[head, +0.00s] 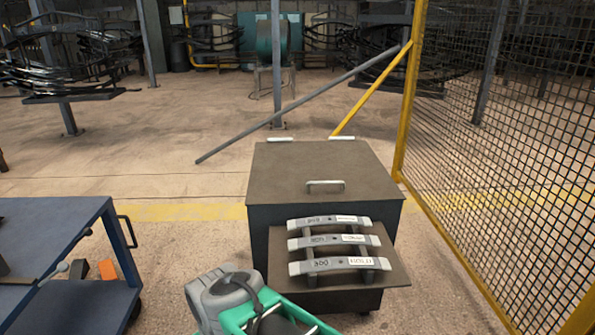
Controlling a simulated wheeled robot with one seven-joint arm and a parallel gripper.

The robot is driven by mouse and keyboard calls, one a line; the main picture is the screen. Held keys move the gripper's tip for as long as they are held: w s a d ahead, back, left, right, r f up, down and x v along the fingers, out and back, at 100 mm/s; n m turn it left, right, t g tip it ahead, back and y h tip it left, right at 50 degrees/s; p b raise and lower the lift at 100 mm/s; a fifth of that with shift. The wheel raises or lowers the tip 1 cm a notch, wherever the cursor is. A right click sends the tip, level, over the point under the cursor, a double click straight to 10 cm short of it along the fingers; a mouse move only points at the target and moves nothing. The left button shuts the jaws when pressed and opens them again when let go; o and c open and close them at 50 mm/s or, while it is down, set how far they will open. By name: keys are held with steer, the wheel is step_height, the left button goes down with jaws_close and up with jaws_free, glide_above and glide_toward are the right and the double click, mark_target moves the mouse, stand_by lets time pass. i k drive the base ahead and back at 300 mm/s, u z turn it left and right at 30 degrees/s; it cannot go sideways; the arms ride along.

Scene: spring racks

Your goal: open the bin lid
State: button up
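The bin (265,228) is a dark grey box standing on the floor at the centre of the head view. Its brown-grey lid (300,170) lies flat and shut on top. A pale bar handle (325,184) sits near the lid's front edge, and two light hinges show along its back edge. My grey and green arm is at the bottom, in front of the bin's left side and apart from the lid handle. My gripper's fingers cannot be seen.
A shelf (398,273) on the bin's front bears three grey labelled bars (330,241). A blue cart (75,225) stands at left, with an orange block on its lower level. A yellow-framed mesh fence (480,150) runs close on the right. Floor behind the bin is mostly clear.

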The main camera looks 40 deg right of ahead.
mark_target(340, 169)
steer(key=z, duration=0.4)
steer(key=i, duration=0.9)
steer(key=z, duration=0.65)
